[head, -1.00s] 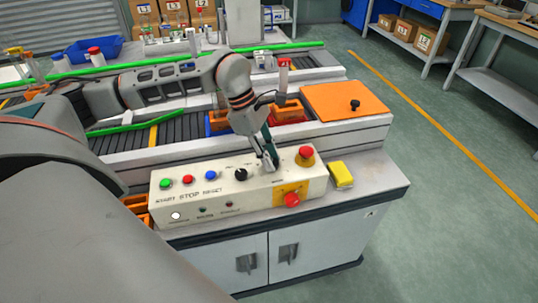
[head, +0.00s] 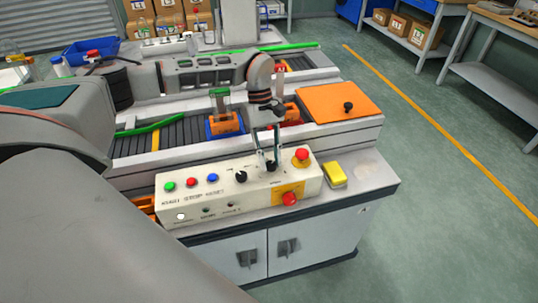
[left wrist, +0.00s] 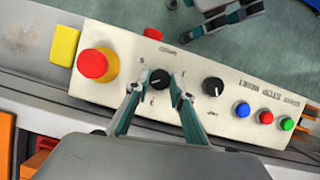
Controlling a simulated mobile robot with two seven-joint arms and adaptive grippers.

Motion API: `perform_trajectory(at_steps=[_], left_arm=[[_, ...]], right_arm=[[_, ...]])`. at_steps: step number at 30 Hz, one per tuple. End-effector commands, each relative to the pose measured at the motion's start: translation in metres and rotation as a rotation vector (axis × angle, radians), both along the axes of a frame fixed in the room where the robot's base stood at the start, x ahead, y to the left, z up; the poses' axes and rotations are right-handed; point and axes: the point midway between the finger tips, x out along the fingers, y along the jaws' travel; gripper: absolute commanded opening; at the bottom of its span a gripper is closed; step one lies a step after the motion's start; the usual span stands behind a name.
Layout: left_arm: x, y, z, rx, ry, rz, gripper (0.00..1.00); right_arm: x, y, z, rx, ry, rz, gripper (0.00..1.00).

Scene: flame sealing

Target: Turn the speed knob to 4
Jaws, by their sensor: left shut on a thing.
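The cream control panel (head: 222,197) lies along the bench's front edge. Its right-hand black knob (head: 271,166) also shows in the left wrist view (left wrist: 160,78), with small marks around it too blurred to read. My left gripper (head: 266,160) points down at this knob. In the left wrist view its two fingertips (left wrist: 158,84) are at either side of the knob, shut on it. A second black knob (left wrist: 213,87) stands apart from the fingers. My right gripper (left wrist: 200,14) shows at the top of the left wrist view, its fingers apart and empty, over the floor.
A red mushroom button (head: 301,155) on a yellow base and a yellow block (head: 335,175) are right of the knob. Green (head: 169,186), red (head: 191,182) and blue (head: 212,178) buttons are at the left. A conveyor with an orange plate (head: 340,101) lies behind.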

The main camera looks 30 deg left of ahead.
Motion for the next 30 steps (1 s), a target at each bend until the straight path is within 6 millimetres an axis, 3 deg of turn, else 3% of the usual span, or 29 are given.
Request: perform_trajectory(at_steps=[9, 23, 24, 26, 30], left_arm=[[0.0007, 0.0003, -0.0007, 0.002, 0.000, -0.099, 0.01], [0.0004, 0.0002, -0.0018, 0.002, 0.001, -0.112, 0.01], [0.0003, 0.0001, -0.0017, 0.002, 0.001, -0.112, 0.25], [0.0004, 0.0001, -0.0016, 0.002, 0.000, -0.112, 0.39], [0.0006, -0.0002, -0.0012, 0.001, 0.000, -0.112, 0.39]], right_arm=[[-0.0011, -0.0007, 0.0038, -0.003, 0.005, 0.000, 0.30], [-0.0012, -0.0008, 0.0034, -0.003, 0.006, 0.000, 0.30], [-0.0010, -0.0008, 0.0038, -0.002, 0.007, -0.001, 0.30], [-0.0006, -0.0007, 0.0046, -0.002, 0.005, -0.001, 0.30], [0.0004, -0.0004, 0.0067, -0.001, 0.001, -0.001, 0.30]])
